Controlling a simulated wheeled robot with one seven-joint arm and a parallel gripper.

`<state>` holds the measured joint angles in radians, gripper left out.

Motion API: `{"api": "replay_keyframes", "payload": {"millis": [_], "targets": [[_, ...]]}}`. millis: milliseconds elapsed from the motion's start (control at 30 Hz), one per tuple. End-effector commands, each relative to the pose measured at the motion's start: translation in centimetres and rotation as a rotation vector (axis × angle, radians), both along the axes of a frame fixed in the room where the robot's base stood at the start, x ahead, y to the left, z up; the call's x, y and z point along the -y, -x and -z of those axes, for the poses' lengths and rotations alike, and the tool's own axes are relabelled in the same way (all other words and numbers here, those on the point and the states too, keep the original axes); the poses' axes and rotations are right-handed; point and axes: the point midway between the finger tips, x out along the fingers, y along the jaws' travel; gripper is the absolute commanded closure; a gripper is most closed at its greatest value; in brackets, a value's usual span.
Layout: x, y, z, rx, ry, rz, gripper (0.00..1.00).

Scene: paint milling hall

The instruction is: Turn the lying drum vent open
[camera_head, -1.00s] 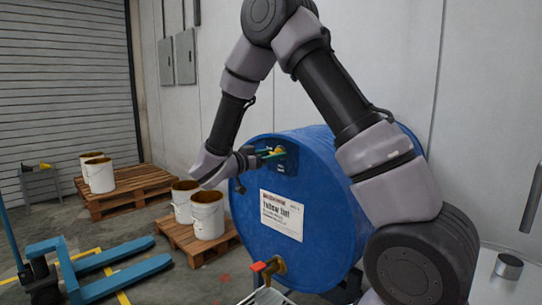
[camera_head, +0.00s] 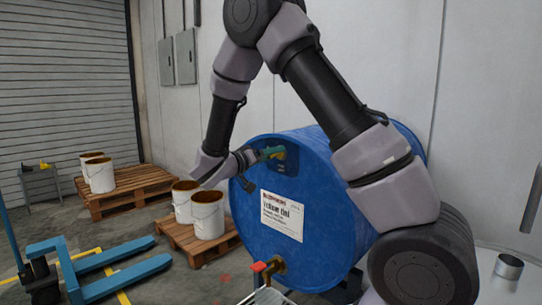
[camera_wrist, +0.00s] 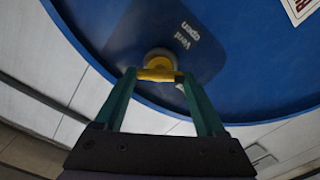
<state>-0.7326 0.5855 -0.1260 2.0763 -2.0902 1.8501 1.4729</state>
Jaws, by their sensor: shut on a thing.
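The blue drum (camera_head: 330,235) lies on its side with its round end facing me and a white label (camera_head: 282,215) on that end. The vent (camera_wrist: 160,68) sits near the top of the drum's end, with a yellow handle across a pale round base. A dark plate beside it reads "Vent open" (camera_wrist: 187,36). My gripper (camera_wrist: 160,78) has its two green fingers shut on the yellow vent handle, one at each end of it. In the head view my gripper (camera_head: 262,155) reaches the vent from the left, and the fingers partly hide the handle.
A brass tap with a red handle (camera_head: 260,267) sticks out low on the drum's end. White buckets (camera_head: 207,215) stand on wooden pallets (camera_head: 180,238) to the left. A blue pallet truck (camera_head: 110,262) is at the lower left. A metal cup (camera_head: 508,266) stands at the right.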

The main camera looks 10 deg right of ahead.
Motion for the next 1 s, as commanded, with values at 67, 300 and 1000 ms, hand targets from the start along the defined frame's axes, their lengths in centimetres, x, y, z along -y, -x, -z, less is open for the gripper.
{"api": "replay_keyframes", "payload": {"millis": [67, 300, 1000], "targets": [[-0.12, -0.01, 0.01, -0.06, 0.041, -0.002, 0.83], [-0.19, -0.06, 0.11, -0.25, 0.169, -0.003, 0.83], [-0.19, -0.13, 0.34, -0.728, 0.486, -0.002, 0.83]]}}
